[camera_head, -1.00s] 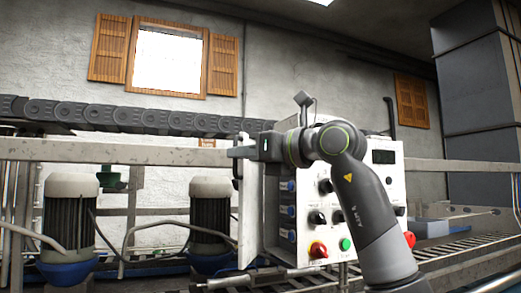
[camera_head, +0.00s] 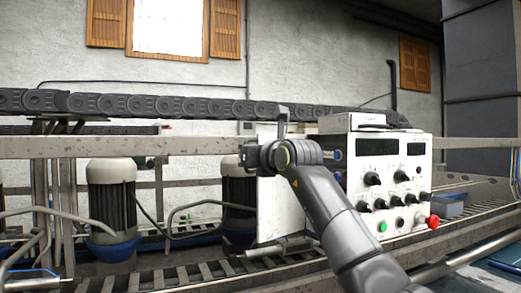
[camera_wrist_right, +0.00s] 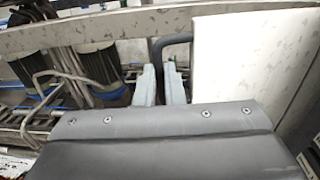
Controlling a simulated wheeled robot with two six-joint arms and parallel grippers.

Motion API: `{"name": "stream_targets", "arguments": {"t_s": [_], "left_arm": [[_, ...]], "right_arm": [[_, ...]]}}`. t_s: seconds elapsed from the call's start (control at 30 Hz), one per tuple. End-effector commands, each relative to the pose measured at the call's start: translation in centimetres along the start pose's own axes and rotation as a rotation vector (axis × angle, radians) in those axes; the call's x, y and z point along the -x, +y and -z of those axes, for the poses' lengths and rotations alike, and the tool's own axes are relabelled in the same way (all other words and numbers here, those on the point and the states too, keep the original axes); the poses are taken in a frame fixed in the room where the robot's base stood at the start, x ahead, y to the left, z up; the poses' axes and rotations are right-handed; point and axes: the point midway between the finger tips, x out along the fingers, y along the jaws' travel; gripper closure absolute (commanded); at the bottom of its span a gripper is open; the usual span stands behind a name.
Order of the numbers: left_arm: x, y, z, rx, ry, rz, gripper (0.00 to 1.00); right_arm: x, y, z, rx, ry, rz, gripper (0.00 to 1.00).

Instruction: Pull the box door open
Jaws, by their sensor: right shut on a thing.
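A white control box (camera_head: 408,160) with knobs and buttons stands right of centre in the head view. Its white door (camera_head: 285,210) stands swung out to the left, its broad face showing partly behind my arm. The door also fills the right of the right wrist view (camera_wrist_right: 245,65). My right gripper (camera_head: 247,156) is at the door's outer left edge. In the wrist view its two fingers (camera_wrist_right: 160,86) are close together at a dark curved handle (camera_wrist_right: 174,42) beside the door, shut on it; the exact contact is partly hidden. My left gripper is out of view.
A metal rail (camera_head: 120,147) and a dark chain conveyor (camera_head: 150,104) run behind the door. Grey motors (camera_head: 112,195) with cables stand at the left. A slatted roller track (camera_head: 190,272) lies below. A red button (camera_head: 433,221) sticks out at the box's right.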

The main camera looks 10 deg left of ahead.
Motion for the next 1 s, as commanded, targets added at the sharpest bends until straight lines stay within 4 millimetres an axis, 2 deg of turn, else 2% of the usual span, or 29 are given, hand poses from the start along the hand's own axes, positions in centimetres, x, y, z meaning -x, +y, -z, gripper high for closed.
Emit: {"name": "stream_targets", "arguments": {"t_s": [0.03, 0.67, 0.7, 0.83, 1.0], "left_arm": [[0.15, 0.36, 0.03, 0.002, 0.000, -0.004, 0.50], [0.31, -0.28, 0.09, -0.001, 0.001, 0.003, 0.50], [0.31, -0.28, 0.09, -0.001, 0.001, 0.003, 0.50], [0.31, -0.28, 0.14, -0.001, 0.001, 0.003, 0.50], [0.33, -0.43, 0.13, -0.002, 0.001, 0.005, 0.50]], "right_arm": [[-0.39, 0.88, 0.16, -0.002, 0.006, -0.005, 1.00], [-1.04, 0.98, 0.18, -0.003, 0.002, 0.020, 1.00], [-1.04, 0.98, 0.18, -0.003, 0.002, 0.020, 0.89], [-1.03, 0.90, 0.16, -0.002, 0.002, 0.022, 0.72], [-1.00, 0.80, 0.08, -0.002, 0.000, 0.023, 0.70]]}}
